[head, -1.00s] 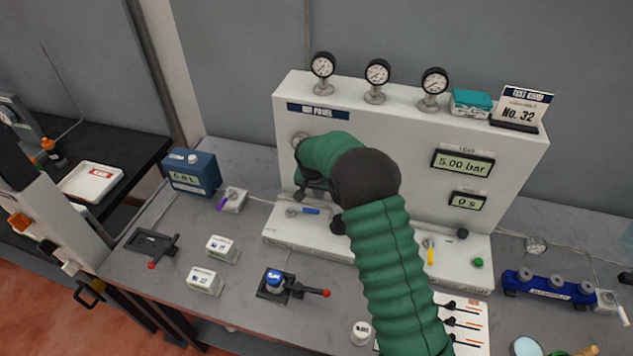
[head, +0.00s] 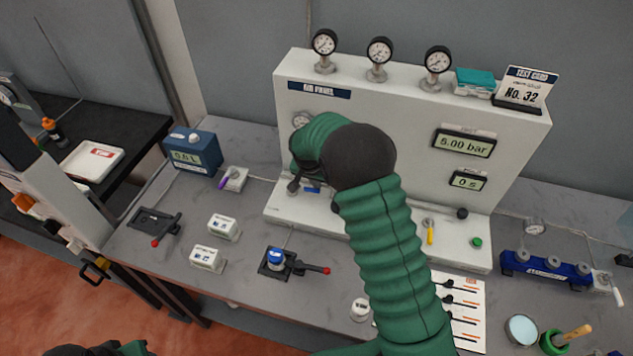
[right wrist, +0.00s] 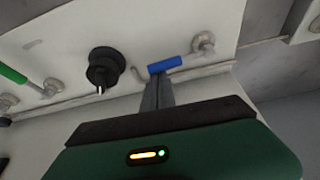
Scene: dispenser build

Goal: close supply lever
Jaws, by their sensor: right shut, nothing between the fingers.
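The blue-handled lever (head: 312,190) sits on the lower ledge of the air panel (head: 400,130), partly hidden by my right gripper (head: 294,187). In the right wrist view the blue handle (right wrist: 170,65) extends to the left from its round metal pivot (right wrist: 203,42). The closed, empty fingers of my right gripper (right wrist: 158,92) point at the handle, with their tips right at its edge near the free end. I cannot tell if they touch it. My left gripper is not in view; only a bit of dark and green arm shows at bottom left.
A black knob (right wrist: 104,68) and a green-handled lever (right wrist: 18,76) are beside the blue lever. A yellow-handled lever (head: 429,234) and green button (head: 477,242) are right of my arm.

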